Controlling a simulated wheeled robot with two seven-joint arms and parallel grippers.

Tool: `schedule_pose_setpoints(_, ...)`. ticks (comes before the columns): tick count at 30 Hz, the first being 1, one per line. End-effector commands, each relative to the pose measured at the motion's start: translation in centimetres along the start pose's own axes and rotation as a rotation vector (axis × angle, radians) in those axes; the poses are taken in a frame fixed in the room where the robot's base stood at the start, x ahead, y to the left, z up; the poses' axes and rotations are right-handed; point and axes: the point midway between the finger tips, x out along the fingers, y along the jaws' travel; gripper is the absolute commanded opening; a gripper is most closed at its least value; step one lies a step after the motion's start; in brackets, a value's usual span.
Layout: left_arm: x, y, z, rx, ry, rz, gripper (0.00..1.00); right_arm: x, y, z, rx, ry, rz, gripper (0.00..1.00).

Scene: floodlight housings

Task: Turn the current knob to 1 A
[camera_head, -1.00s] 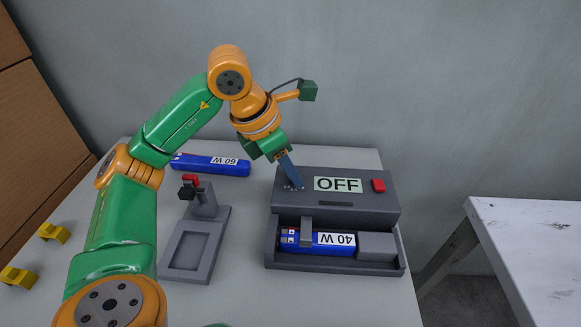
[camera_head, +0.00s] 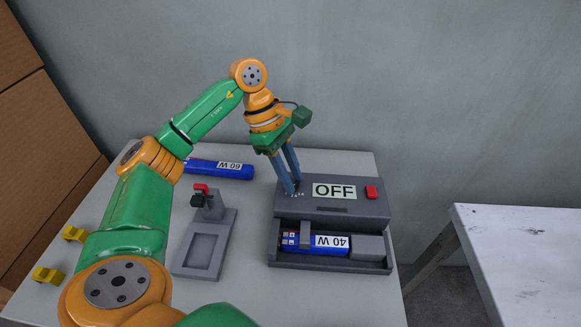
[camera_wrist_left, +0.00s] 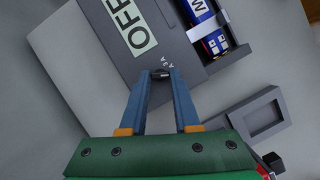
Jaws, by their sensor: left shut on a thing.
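The grey test box (camera_head: 345,209) stands on the table, with an "OFF" display (camera_head: 334,191) on its top. The current knob (camera_wrist_left: 160,73) is a small dark knob on the box's top, beside small scale marks, too small to read. My left gripper (camera_head: 293,189) points down at the box's top left corner. In the left wrist view its two blue fingers (camera_wrist_left: 161,76) are closed on the knob's sides. The fingers partly hide the knob in the head view. My right gripper is out of view.
A red button (camera_head: 371,192) is right of the display. A blue 40 W pack (camera_head: 315,242) lies in the box's front bay. A blue 60 W pack (camera_head: 220,169) lies behind a grey clamp fixture (camera_head: 207,245). Yellow blocks (camera_head: 47,275) are at left. A white table (camera_head: 520,245) stands apart at right.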

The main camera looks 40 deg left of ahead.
Motion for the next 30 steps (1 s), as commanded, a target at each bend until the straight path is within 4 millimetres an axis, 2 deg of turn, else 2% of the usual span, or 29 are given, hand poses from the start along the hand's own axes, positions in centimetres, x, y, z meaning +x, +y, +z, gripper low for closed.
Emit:
schedule_pose_setpoints(3,-0.3,0.1,0.2,0.082,-0.001,-0.037,0.00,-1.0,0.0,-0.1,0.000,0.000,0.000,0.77)
schedule_pose_setpoints(15,-0.1,0.2,0.1,0.285,0.000,-0.119,0.00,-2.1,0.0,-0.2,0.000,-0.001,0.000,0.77)
schedule_pose_setpoints(30,0.1,0.3,0.0,0.337,0.001,-0.141,0.00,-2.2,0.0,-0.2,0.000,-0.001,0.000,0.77)
